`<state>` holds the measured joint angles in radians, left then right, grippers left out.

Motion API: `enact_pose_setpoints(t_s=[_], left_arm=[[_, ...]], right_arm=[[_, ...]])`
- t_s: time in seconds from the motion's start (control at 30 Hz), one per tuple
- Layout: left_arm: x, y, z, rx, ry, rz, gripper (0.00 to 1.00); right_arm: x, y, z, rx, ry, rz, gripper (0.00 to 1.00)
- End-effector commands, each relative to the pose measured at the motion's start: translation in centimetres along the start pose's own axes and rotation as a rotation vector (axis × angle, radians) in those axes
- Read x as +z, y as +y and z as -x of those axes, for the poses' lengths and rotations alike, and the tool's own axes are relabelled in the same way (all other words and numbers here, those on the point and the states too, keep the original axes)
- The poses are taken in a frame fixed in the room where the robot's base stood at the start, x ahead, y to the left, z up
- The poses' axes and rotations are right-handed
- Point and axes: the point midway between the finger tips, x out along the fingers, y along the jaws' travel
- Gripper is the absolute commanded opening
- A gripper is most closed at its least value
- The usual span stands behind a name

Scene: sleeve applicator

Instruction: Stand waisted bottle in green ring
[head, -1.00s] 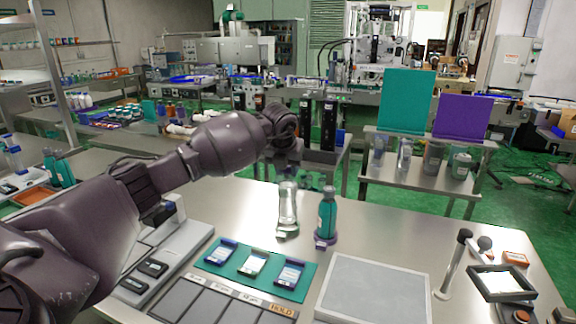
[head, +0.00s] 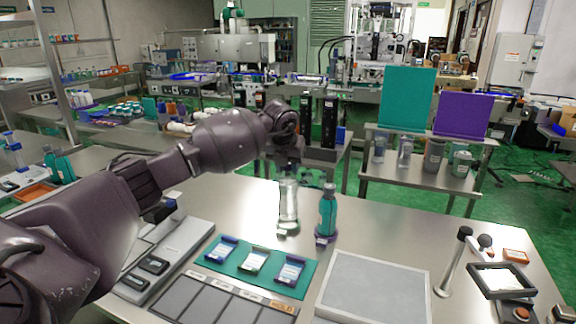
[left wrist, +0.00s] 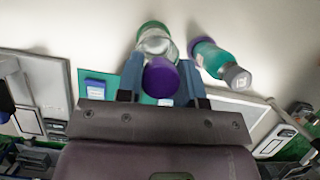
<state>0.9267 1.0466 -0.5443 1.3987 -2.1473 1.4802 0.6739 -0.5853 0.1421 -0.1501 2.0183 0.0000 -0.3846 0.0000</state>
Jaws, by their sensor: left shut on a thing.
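A clear waisted bottle (head: 288,207) with a purple cap (left wrist: 161,77) stands upright over the steel table. My left gripper (head: 287,168) is above it and shut on its upper part. In the left wrist view the fingers (left wrist: 160,82) lie on either side of the purple cap. A green ring (left wrist: 152,26) shows at the far end of the bottle in that view, around or under its base; I cannot tell whether the base is fully seated. My right gripper is not in view.
A teal bottle (head: 327,212) stands in a purple ring (head: 325,239) close to the right of the held bottle. A green mat (head: 232,269) with several labelled packs lies in front. A grey-topped tray (head: 374,288) and a post (head: 453,262) stand to the right.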

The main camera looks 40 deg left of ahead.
Motion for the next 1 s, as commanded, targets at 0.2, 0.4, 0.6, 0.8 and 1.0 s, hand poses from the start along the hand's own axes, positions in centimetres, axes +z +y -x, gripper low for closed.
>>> enact_pose_setpoints(t_s=[0.2,0.4,0.6,0.8,1.0], left_arm=[[0.0,0.0,-0.1,0.0,-0.002,0.0,0.0],[-0.2,0.0,-0.6,0.0,-0.001,0.0,0.0],[-0.5,0.0,-1.2,0.0,-0.001,-0.001,0.0],[-0.7,0.0,-1.8,0.0,-0.001,0.0,0.0],[-1.0,0.0,-2.4,0.0,-0.002,0.0,0.0]], right_arm=[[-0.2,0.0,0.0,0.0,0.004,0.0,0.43],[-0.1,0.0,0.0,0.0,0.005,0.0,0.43],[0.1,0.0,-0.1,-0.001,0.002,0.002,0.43],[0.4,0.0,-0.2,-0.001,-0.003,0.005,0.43],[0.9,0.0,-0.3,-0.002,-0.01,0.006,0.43]])
